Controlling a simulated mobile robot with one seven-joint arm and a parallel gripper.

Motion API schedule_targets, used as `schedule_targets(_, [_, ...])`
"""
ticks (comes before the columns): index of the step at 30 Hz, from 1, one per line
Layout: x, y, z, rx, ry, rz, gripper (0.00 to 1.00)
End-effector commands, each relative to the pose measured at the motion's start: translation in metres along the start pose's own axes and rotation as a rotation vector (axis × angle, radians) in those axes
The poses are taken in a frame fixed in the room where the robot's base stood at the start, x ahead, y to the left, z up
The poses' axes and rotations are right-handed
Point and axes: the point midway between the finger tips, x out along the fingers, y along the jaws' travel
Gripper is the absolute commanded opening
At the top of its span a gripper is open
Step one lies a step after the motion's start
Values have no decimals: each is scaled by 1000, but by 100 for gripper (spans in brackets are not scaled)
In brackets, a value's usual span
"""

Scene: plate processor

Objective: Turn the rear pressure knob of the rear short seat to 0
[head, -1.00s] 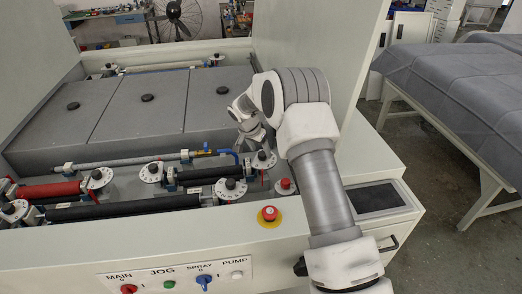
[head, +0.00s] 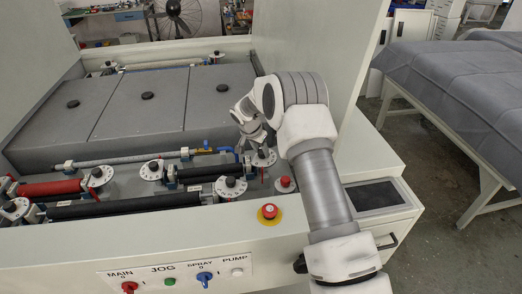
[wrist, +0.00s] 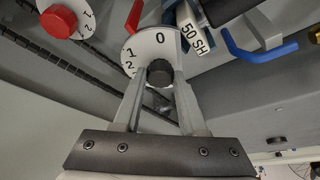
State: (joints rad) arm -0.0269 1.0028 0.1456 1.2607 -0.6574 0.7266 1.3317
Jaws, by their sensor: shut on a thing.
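The black knob (wrist: 160,73) sits at the middle of a white dial in the wrist view. The dial (wrist: 158,46) shows a 0 at its top and 1 and 2 to the left. My gripper (wrist: 160,76) has its two fingers on either side of this knob and is shut on it. A tag reading "50 SH" (wrist: 194,32) is just right of the dial. In the head view my gripper (head: 257,146) reaches down to a white dial (head: 263,161) at the right end of a black roller. The knob's pointer mark cannot be made out.
A red lever (wrist: 135,16) and a blue lever (wrist: 258,50) flank the dial. A red knob (wrist: 57,21) is at upper left. In the head view, a red emergency button (head: 270,212) is on the front ledge, and several other dials and rollers lie left.

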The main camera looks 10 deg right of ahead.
Motion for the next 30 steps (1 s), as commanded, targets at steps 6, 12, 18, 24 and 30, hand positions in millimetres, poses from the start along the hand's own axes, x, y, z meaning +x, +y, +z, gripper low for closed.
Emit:
schedule_targets(6, [1,0,0,-13,0,-6,0])
schedule_targets(12, [3,1,1,-85,1,-37,0])
schedule_targets(18, [3,3,1,-210,0,-89,0])
schedule_targets(24, [2,3,0,-334,0,-140,0])
schedule_targets(30, [0,4,-1,-428,0,-179,0])
